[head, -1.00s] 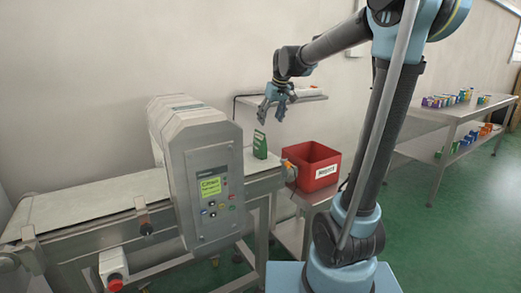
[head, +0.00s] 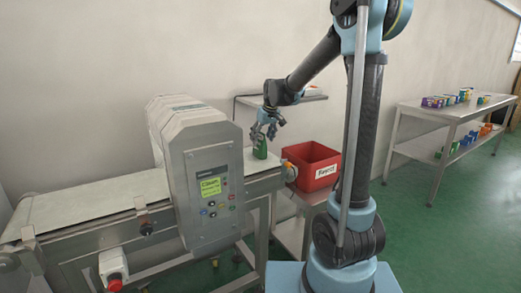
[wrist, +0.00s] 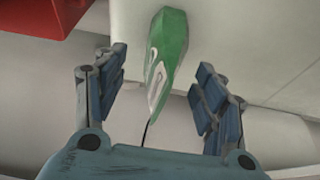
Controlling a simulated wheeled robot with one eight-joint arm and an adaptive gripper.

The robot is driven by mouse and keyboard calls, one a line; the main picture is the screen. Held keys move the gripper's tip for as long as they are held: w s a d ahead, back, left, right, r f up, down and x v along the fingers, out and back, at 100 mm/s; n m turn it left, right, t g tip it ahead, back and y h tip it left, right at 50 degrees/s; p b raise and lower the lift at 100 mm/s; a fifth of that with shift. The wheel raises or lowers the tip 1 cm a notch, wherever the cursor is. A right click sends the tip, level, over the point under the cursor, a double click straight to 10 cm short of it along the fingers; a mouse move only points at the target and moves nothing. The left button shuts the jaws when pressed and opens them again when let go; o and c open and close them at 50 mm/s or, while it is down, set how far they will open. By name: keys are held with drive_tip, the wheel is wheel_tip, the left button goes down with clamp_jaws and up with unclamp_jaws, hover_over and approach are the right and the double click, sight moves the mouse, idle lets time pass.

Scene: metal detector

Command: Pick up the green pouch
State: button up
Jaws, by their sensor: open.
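The green pouch (head: 260,150) stands upright at the right end of the conveyor belt, just past the metal detector. In the wrist view the green pouch (wrist: 167,60), with white markings, lies between the two blue fingers and extends past their tips. My gripper (head: 265,131) is open right above the pouch, with its fingers on either side of the pouch's top. In the wrist view a gap shows between my gripper (wrist: 160,85) and the pouch on both sides.
The metal detector (head: 203,185) stands over the conveyor belt (head: 85,198), left of the pouch. A red bin (head: 318,170) is close by on the right; a wall shelf (head: 300,97) is behind. A steel table (head: 440,110) with several small boxes stands at the far right.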

sight(260, 146)
drive_tip(key=shift+x, duration=2.75)
drive_tip(key=shift+s, duration=0.15)
drive_tip(key=c, duration=1.4)
